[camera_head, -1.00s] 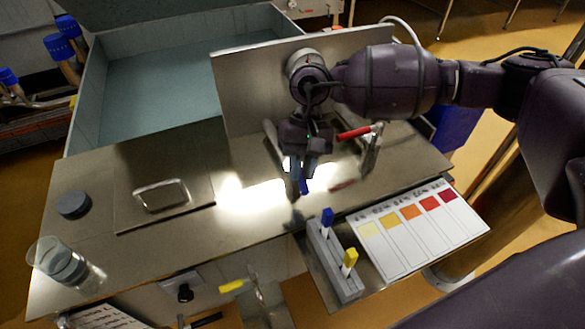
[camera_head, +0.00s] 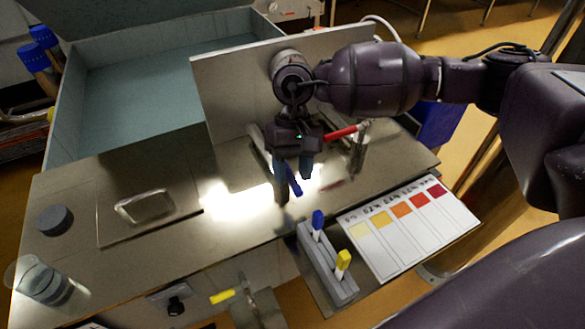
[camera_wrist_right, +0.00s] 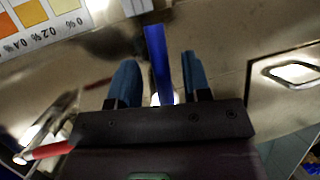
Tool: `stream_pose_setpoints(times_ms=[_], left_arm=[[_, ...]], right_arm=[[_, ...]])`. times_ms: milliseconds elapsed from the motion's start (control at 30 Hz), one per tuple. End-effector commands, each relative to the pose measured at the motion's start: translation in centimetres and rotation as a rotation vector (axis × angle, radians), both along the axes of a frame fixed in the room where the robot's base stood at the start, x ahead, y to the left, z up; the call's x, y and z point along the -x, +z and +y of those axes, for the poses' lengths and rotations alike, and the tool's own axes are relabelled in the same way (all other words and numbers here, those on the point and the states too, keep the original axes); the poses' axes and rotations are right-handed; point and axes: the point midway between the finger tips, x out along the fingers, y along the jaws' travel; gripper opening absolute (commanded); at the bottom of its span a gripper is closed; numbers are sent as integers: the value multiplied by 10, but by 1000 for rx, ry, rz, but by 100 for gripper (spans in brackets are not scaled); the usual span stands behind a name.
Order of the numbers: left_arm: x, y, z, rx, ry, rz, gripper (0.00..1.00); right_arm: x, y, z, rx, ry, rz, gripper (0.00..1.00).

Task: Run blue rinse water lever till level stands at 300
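The blue lever (camera_head: 294,186) hangs over the steel counter in front of the upright metal panel, with its free end pointing down toward the front. My right gripper (camera_head: 294,172) is at it from above. In the right wrist view the blue lever (camera_wrist_right: 157,55) stands between the two fingers of the gripper (camera_wrist_right: 160,80), with a visible gap on each side, so the fingers are open around it. The lever's base is hidden behind the gripper. I cannot read any level mark showing 300. My left gripper is not in view.
A red lever (camera_head: 342,133) is close right of my gripper. A clear beaker (camera_head: 42,283) and dark puck (camera_head: 54,220) are at left. A marker rack (camera_head: 326,265) and colour chart (camera_head: 405,243) lie at front right. A yellow lever (camera_head: 222,297) is below the counter.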

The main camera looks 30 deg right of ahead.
Motion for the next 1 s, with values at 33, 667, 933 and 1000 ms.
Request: stream_pose_setpoints(times_ms=[33, 667, 933, 1000], left_arm=[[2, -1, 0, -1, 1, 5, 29], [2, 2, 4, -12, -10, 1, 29], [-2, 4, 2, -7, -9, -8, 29], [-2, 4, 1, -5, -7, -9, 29]], right_arm=[[0, 0, 0, 0, 0, 0, 44], [-24, 57, -13, -1, -1, -5, 44], [-37, 89, -21, 0, -1, -1, 44], [-38, 94, -22, 0, -1, -1, 44]])
